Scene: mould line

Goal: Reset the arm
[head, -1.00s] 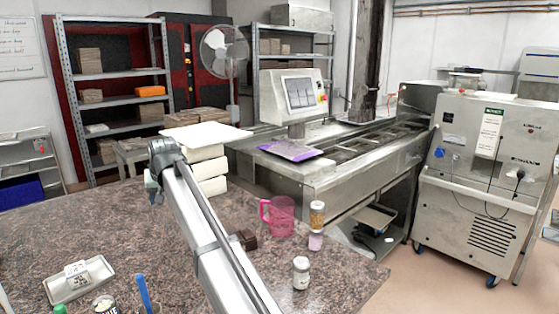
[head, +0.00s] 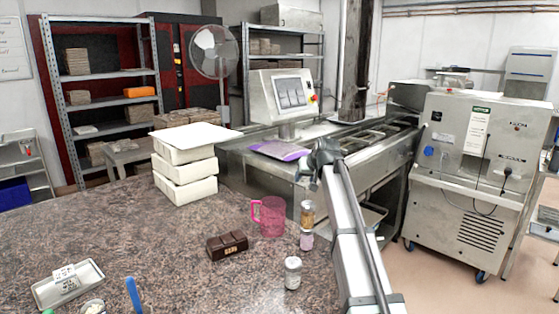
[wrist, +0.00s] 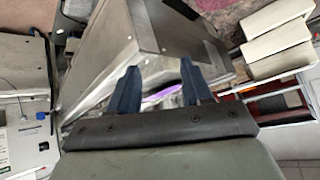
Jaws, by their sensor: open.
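My arm rises from the bottom right of the head view, over the right edge of the stone counter (head: 110,240). In the wrist view my gripper (wrist: 160,75) shows two dark blue fingers standing apart with nothing between them. Its fingertips cannot be made out clearly in the head view. The metal mould line (head: 235,165) lies beyond it, with a purple packet (head: 280,150) on top. The packet shows partly between the fingers in the wrist view.
On the counter stand a dark brown block (head: 227,245), a pink mug (head: 270,217), small jars (head: 292,273), stacked white boxes (head: 185,185) and a white tray (head: 45,295). A steel machine (head: 465,180) stands at right. The counter's left middle is clear.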

